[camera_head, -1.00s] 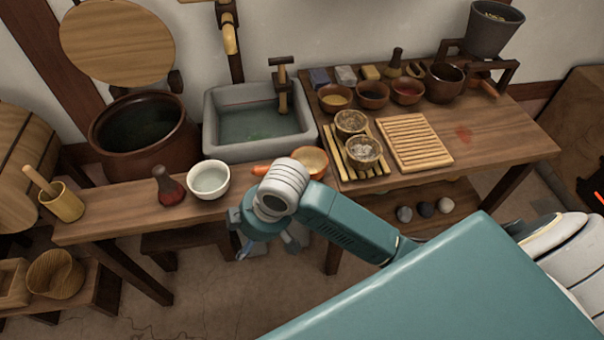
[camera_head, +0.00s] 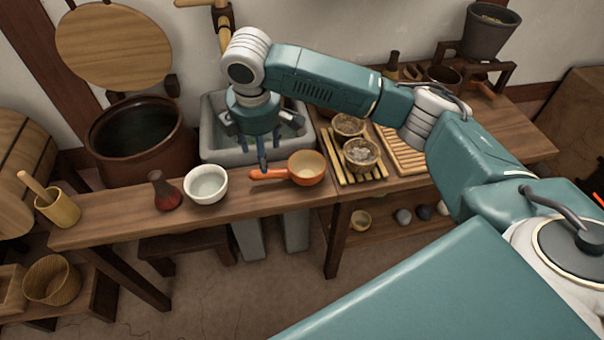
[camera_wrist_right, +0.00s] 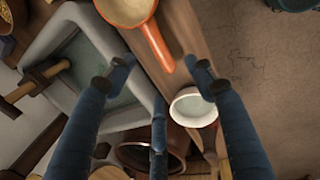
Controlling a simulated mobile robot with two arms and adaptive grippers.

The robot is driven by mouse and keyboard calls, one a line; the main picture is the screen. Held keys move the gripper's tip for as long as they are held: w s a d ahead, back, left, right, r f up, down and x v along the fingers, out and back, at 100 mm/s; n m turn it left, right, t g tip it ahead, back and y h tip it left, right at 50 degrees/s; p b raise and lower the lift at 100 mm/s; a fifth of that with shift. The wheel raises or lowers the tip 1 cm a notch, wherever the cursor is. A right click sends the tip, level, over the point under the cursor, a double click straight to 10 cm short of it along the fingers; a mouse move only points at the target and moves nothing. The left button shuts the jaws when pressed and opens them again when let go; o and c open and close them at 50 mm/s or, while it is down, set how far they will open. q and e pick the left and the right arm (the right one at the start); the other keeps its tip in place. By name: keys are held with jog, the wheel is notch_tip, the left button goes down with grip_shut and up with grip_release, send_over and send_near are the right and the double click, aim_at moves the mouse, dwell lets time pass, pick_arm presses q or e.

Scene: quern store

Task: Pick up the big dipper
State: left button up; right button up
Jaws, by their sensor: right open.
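An orange dipper (camera_head: 307,168) with a pale inside lies on the wooden bench, its handle (camera_head: 268,174) pointing left. In the right wrist view the dipper (camera_wrist_right: 127,10) is at the top, its handle reaching down between the spread fingers. My right gripper (camera_head: 262,148) is open and empty, above and just behind the handle, over the sink's front edge. In its wrist view the right gripper (camera_wrist_right: 160,82) has its fingers apart. I cannot tell whether any finger touches the handle. My left gripper is not in view.
A white bowl (camera_head: 206,184) and a dark red flask (camera_head: 165,191) stand left of the dipper. The grey stone sink (camera_head: 215,143) is behind it. A slatted rack (camera_head: 347,176) with two bowls is close on its right. The bench front is clear.

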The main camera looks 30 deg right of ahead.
aim_at(286, 173)
jog(key=f, duration=0.2)
jog(key=w+f, duration=0.1)
jog(key=f, duration=0.1)
jog(key=shift+d+f, duration=0.1)
jog(key=shift+f, duration=0.2)
jog(key=shift+w+a+f, duration=0.1)
jog(key=shift+w+f, duration=0.15)
jog(key=shift+f, duration=0.6)
jog(key=shift+w+a+f, duration=0.1)
jog(key=shift+w+f, duration=0.1)
jog(key=shift+f, duration=0.65)
jog(key=shift+w+a+f, duration=0.1)
jog(key=shift+w+f, duration=0.15)
jog(key=shift+f, duration=0.6)
grip_shut()
jog(key=shift+r, duration=0.1)
